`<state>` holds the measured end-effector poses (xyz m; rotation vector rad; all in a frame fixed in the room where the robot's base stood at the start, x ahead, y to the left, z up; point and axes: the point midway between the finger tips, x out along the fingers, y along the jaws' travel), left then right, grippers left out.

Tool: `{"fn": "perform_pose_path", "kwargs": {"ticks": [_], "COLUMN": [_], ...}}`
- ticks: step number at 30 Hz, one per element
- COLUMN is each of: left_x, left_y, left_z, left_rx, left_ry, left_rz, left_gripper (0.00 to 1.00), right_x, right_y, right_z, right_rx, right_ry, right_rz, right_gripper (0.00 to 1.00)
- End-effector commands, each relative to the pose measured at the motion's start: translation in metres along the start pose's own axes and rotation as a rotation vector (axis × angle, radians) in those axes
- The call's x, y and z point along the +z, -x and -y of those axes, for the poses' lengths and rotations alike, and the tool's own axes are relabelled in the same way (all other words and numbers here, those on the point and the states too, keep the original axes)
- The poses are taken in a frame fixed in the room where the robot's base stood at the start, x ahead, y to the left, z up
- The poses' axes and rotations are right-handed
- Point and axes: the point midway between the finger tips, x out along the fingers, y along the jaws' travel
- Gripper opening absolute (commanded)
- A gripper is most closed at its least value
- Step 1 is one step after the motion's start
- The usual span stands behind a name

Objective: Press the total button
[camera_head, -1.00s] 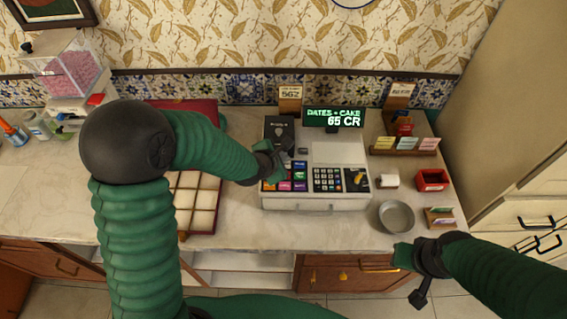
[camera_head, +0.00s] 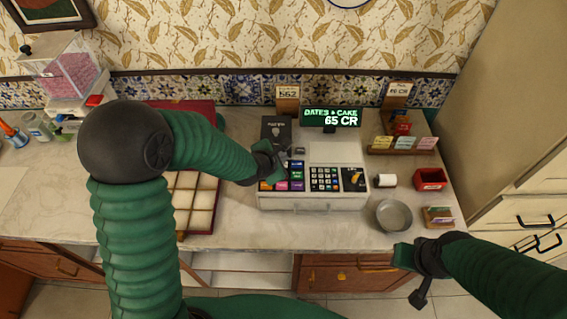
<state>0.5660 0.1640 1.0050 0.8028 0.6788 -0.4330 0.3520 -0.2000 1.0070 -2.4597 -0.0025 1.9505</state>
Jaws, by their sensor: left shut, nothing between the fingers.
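The white cash register (camera_head: 313,201) stands on the counter in the head view. It has coloured keys (camera_head: 297,174) at its left, a dark number keypad (camera_head: 325,179) in the middle, and a key area with a yellow piece (camera_head: 354,179) at its right. Its green display (camera_head: 331,117) reads "DATES & CAKE 65 CR". I cannot read which key is the total button. My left gripper (camera_head: 274,173) is shut and empty at the left edge of the coloured keys, hiding some of them; contact cannot be told. My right gripper (camera_head: 411,275) hangs in front of the counter, away from the register.
A grey metal bowl (camera_head: 394,215), a white roll (camera_head: 385,181) and a red box (camera_head: 431,179) are right of the register. A card rack (camera_head: 402,152) stands behind them. A sectioned tray (camera_head: 199,218) lies at left, partly behind my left arm.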

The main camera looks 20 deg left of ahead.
Motion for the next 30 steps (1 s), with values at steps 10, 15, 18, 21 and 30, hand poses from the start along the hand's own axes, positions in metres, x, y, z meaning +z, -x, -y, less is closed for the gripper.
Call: {"fn": "perform_pose_path", "kwargs": {"ticks": [10,15,18,21,30], "left_x": [-0.0003,-0.0025,-0.0039,-0.0036,-0.0041], "left_y": [-0.0001,-0.0028,-0.0046,-0.0043,-0.0048], "left_z": [-0.0001,0.003,0.0052,0.005,0.0053], "left_rx": [0.0,-0.001,-0.001,-0.001,0.0], "left_ry": [0.001,0.002,0.002,0.001,0.001], "left_rz": [0.0,-0.001,-0.001,-0.001,-0.001], "left_gripper": [0.0,0.0,0.0,0.0,0.0], "right_x": [0.0,0.0005,0.0008,0.0007,0.0009], "right_y": [0.0,-0.0023,-0.0035,-0.003,-0.0037], "right_z": [0.0001,0.0001,0.0001,0.0,0.0001], "right_rx": [0.0,0.0,0.0,0.0,0.0], "right_ry": [0.0,0.0,0.0,0.0,0.0], "right_rz": [0.0,0.0,0.0,0.0,0.0], "right_gripper": [0.29,0.29,0.29,0.29,0.29]}}
